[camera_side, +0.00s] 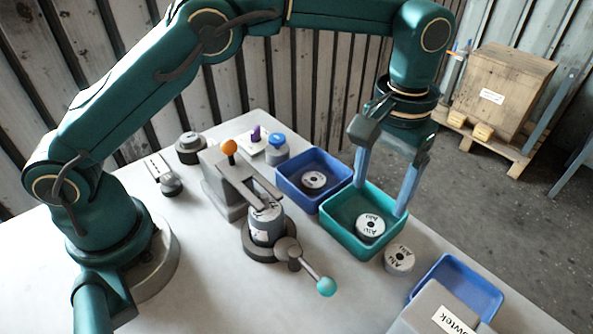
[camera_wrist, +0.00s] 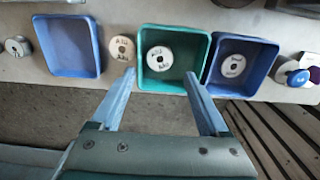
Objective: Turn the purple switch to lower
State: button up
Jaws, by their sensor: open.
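The purple switch (camera_side: 256,133) stands on a small pale plate at the back of the table in the side view, just left of a blue-topped grey knob. Its purple part also shows at the right edge of the wrist view (camera_wrist: 315,74), partly cut off. Which way the switch is set is too small to tell. My gripper (camera_side: 381,199) is open and empty, pointing down over the teal tray (camera_side: 338,235), well to the right of the switch.
A labelled white disc (camera_side: 370,227) lies in the teal tray; another is in the blue tray (camera_side: 291,195). A loose labelled part (camera_side: 399,259) lies beside the teal tray. The blue-topped knob (camera_side: 277,147) and an orange-knobbed clamp (camera_side: 229,150) stand close to the switch.

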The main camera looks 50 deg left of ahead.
jog(key=shift+r, duration=0.15)
jog(key=c, duration=0.4)
jog(key=shift+r, duration=2.3)
jog(key=m, duration=0.7)
send_over(255, 129)
notch_tip(255, 129, down, 8)
jog(key=shift+r, duration=0.25)
jog(key=shift+f, duration=1.3)
jog(key=shift+f+n, duration=0.3)
jog(key=shift+f, duration=0.05)
jog(key=n, duration=0.6)
jog(key=shift+d+n, duration=0.1)
jog(key=shift+n, duration=0.3)
jog(key=n, duration=0.6)
jog(key=shift+f+n, duration=0.3)
jog(key=shift+f, duration=0.35)
